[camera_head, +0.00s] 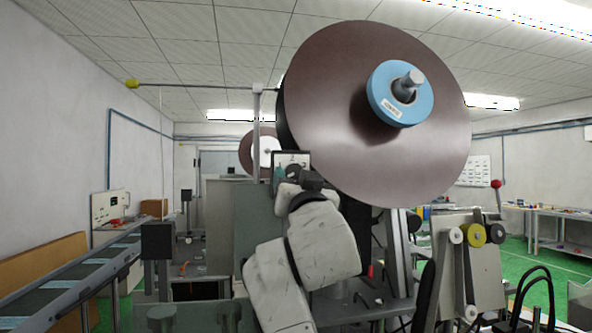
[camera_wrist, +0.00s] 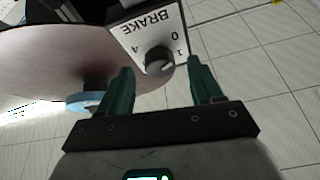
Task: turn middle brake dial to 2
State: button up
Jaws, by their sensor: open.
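A black round brake dial (camera_wrist: 160,60) sits on a white panel (camera_wrist: 152,28) in the wrist view. The panel shows upside down, with BRAKE and the figures 0, 1 and 4 readable. Other figures are not visible. Which figure the dial points at is too small to tell. My gripper (camera_wrist: 160,66) is open, its teal fingers one on each side of the dial with gaps beside it. Whether the tips reach the dial's depth is unclear. In the head view my gripper (camera_head: 294,180) is in front of the small panel (camera_head: 291,157), partly hiding it.
A large brown roll (camera_head: 350,110) with a blue hub (camera_head: 402,94) stands just right of and above my arm. It also fills the left of the wrist view (camera_wrist: 50,65). A conveyor (camera_head: 75,270) is at left. A roller plate (camera_head: 485,275) stands at right.

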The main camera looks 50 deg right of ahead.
jog(key=shift+x, duration=0.95)
jog(key=c, duration=1.1)
